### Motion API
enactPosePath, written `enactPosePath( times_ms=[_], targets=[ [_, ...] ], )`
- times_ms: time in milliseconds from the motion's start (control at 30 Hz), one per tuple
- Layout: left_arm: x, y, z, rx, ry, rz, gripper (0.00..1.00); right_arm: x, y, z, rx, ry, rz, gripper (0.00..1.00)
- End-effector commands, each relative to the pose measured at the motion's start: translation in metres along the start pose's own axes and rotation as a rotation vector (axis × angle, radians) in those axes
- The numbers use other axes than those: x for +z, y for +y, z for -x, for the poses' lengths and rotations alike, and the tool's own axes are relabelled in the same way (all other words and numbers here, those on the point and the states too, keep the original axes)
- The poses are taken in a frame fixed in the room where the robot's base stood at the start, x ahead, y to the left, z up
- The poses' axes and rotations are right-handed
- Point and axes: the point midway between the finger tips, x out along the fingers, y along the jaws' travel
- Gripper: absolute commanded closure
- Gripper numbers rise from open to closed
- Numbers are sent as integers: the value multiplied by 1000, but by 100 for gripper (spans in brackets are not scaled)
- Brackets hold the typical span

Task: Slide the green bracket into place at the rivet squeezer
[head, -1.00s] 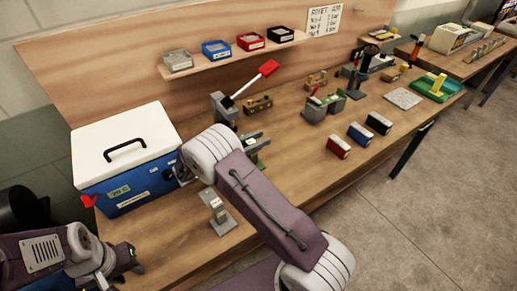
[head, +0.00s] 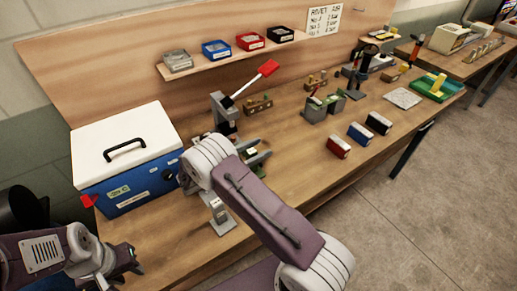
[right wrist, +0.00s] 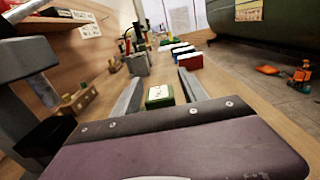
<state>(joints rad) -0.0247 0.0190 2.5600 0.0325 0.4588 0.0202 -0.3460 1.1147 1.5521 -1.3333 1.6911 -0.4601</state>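The green bracket (right wrist: 159,97), a small green block with a white label, lies between the fingers of my right gripper (right wrist: 160,88) in the right wrist view. Gaps show on both sides of it, so the fingers stand open around it. In the head view the right gripper (head: 258,149) is partly hidden by my wrist, and the bracket shows only as a small patch. The rivet squeezer (head: 223,108), grey with a red-tipped lever, stands just behind; it also shows at the left of the right wrist view (right wrist: 28,75). My left gripper (head: 127,262) is at lower left, its fingers unclear.
A blue cooler (head: 128,185) with a white lid stands left of my right arm. A small grey stand (head: 219,214) is near the front. Red, blue and black boxes (head: 358,134) lie to the right. A wooden block (head: 258,105) sits beside the squeezer.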

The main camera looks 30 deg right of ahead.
Motion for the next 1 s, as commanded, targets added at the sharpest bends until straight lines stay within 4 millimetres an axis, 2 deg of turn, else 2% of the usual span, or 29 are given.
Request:
enactPosePath(
  times_ms=[133, 400, 500, 633, 1000],
  targets=[
    [0, 0, 2, 0, 0, 0, 64, 4, 0, 3, 2, 0, -1, 49],
    [1, 0, -11, 0, 0, 0, 64, 1, 0, 57, 3, 0, -2, 49],
    [1, 0, -12, 0, 0, 0, 64, 2, 0, 70, 2, -1, 0, 49],
    [1, 0, -12, 0, 0, 0, 64, 3, 0, 76, 0, 0, 0, 49],
    [1, 0, -12, 0, 0, 0, 64, 4, 0, 75, 0, 0, 0, 49]
  ],
)
